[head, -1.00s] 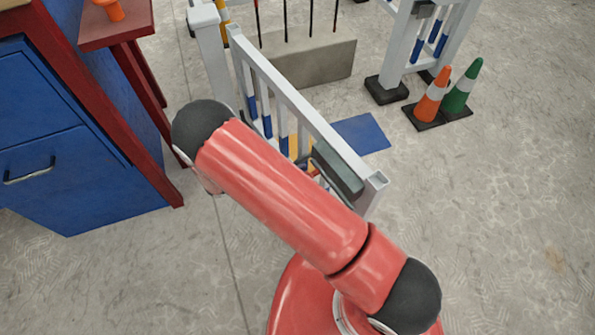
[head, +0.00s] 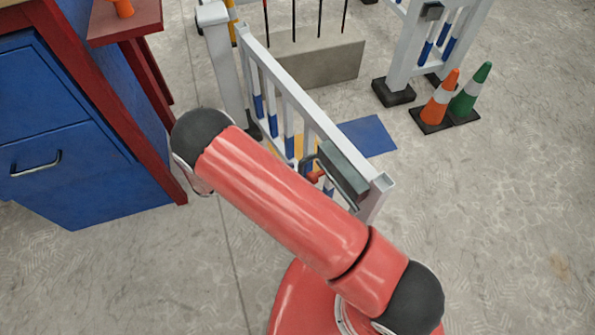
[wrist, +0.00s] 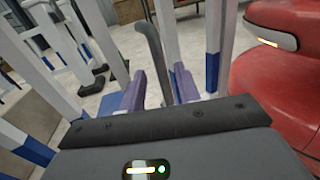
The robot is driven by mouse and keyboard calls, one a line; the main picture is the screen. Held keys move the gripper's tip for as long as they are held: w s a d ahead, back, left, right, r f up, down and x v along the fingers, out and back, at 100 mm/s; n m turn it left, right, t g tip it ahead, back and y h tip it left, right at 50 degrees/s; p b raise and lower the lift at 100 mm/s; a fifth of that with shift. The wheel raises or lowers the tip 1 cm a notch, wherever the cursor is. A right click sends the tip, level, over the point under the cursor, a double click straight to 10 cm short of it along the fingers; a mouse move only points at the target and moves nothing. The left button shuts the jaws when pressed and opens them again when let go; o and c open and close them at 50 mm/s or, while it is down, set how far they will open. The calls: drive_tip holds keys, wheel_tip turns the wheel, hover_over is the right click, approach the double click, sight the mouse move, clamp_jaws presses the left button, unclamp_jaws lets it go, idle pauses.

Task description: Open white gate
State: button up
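The white gate (head: 290,90) with blue-banded bars stands at an angle, swung away from the opposite white post (head: 405,50). Its hinge side is by the white post (head: 222,65) at the upper left, and its free end is near my arm. A dark grey latch box (head: 343,170) sits by the free end. In the wrist view a grey lever handle (wrist: 152,60) passes between the fingers of my gripper (wrist: 158,88). The fingers look apart, with a gap beside the handle; contact is unclear. In the head view my arm mostly hides the gripper.
A blue drawer cabinet (head: 80,170) with red edges stands at the left. An orange cone (head: 438,100) and a green cone (head: 470,95) stand at the right. A concrete block (head: 310,65) with upright rods and a blue floor plate (head: 367,136) lie beyond the gate. The floor at right is clear.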

drive_tip(key=shift+s+a, duration=0.15)
drive_tip(key=shift+a, duration=0.7)
drive_tip(key=shift+s+a, duration=0.15)
drive_tip(key=shift+a, duration=0.65)
